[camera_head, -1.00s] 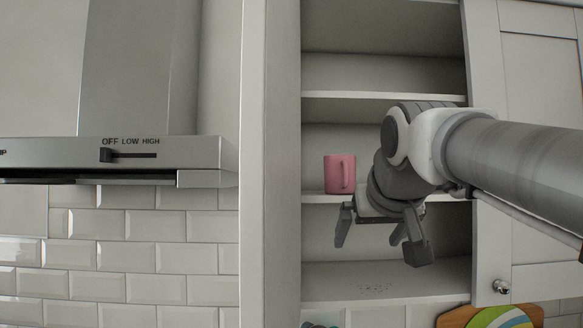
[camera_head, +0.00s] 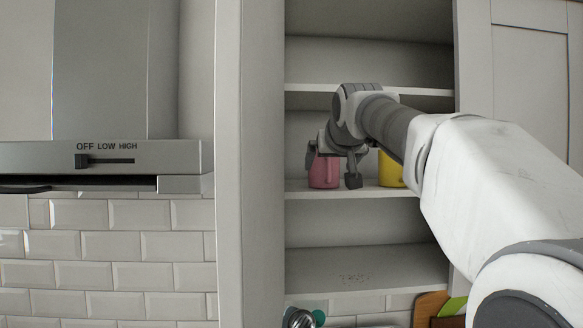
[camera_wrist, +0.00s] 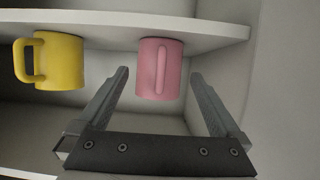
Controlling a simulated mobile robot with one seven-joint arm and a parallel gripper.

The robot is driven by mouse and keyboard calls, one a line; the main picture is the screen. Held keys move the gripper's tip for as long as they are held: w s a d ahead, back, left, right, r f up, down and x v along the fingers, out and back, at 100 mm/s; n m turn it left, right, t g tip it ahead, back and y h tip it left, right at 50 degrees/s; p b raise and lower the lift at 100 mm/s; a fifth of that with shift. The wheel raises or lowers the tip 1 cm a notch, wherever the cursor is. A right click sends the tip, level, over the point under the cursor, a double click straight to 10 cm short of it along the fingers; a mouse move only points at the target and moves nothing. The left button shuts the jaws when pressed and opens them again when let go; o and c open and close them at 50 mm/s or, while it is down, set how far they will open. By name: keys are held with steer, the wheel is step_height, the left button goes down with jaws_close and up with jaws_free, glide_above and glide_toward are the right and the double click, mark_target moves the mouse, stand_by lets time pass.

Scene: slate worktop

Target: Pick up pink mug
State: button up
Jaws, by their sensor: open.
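The pink mug (camera_head: 324,174) stands on the middle shelf of the open cabinet, near its left side. My gripper (camera_head: 332,172) is at the shelf in front of the mug, its fingers open and spread to either side of it in the head view. In the wrist view the pink mug (camera_wrist: 160,68) appears upper middle, with its handle facing the camera. My gripper (camera_wrist: 158,85) is open there, one finger on each side below the mug, with nothing held. Part of the mug's upper body is hidden by my gripper in the head view.
A yellow mug (camera_head: 391,171) stands on the same shelf to the right, partly hidden by my arm; it also shows in the wrist view (camera_wrist: 58,60). The cabinet's left wall (camera_head: 254,150) is close to the pink mug. A range hood (camera_head: 100,160) is further left.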

mark_target(324, 169)
steer(key=shift+x, duration=1.2)
steer(key=p+x, duration=0.1)
steer(key=x, duration=0.1)
steer(key=p+x, duration=0.1)
steer(key=x, duration=0.1)
steer(key=shift+w+r, duration=0.25)
steer(key=shift+r, duration=0.15)
steer(key=shift+w+f+p, duration=0.25)
steer(key=shift+w+p, duration=0.05)
steer(key=shift+w, duration=0.1)
steer(key=c, duration=1.5)
steer(key=shift+r, duration=0.2)
